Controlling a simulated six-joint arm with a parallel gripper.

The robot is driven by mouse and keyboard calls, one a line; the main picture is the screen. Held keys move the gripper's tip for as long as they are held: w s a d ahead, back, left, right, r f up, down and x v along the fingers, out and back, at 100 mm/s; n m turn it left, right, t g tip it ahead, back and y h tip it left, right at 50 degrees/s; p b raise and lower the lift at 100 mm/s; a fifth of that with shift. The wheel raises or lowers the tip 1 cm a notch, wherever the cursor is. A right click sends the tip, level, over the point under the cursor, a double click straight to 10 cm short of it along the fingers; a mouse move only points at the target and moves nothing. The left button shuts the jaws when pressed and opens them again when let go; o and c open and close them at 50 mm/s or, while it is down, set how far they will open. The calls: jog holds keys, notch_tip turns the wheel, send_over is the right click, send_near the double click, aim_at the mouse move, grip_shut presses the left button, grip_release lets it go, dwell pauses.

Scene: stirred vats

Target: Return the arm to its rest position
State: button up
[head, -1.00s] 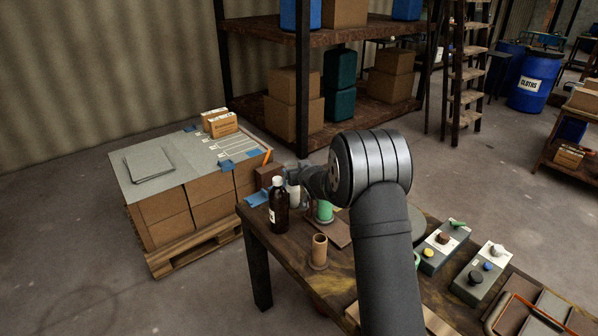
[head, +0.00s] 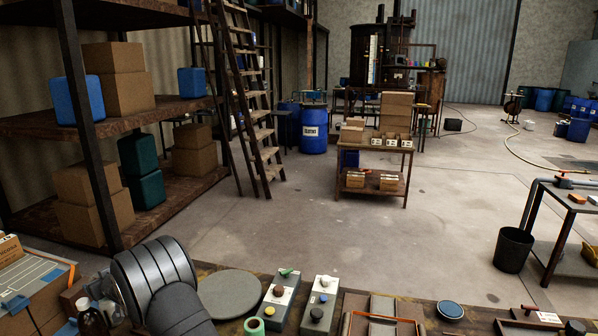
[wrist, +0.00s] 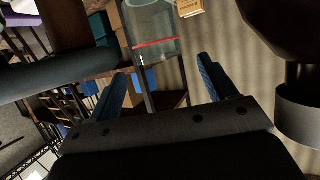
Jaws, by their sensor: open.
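My arm (head: 160,285) reaches in at the lower left of the head view, over the left part of the workbench (head: 207,269). My gripper's fingers cannot be made out there. In the wrist view my gripper (wrist: 163,68) shows two blue fingers spread wide apart, with nothing held between them. A clear glass vessel (wrist: 155,30) with a red line shows beyond the fingertips; the gap to it is hard to judge. A dark rounded object (wrist: 295,30) with a grey band fills the right edge of the wrist view.
On the bench stand a dark bottle (head: 92,320), a round grey disc (head: 229,294), two control boxes (head: 278,299) (head: 320,304) and a blue round lid (head: 451,309). A carton stack (head: 20,285) is at far left. Shelving (head: 100,120) stands behind; open floor (head: 400,240) lies beyond the bench.

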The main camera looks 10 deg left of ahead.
aim_at(97, 276)
jog(key=shift+x, duration=3.55)
jog(key=shift+d, duration=0.1)
jog(key=shift+s+d+r, duration=0.15)
jog(key=shift+d+r, duration=0.1)
jog(key=shift+d, duration=0.1)
jog(key=v, duration=1.1)
jog(key=shift+x, duration=6)
jog(key=shift+r, duration=1.85)
jog(key=shift+d+r, duration=0.15)
jog(key=shift+r, duration=0.2)
jog(key=w+d+r, duration=0.6)
jog(key=d, duration=0.3)
jog(key=shift+d+r, duration=0.3)
jog(key=shift+d, duration=0.05)
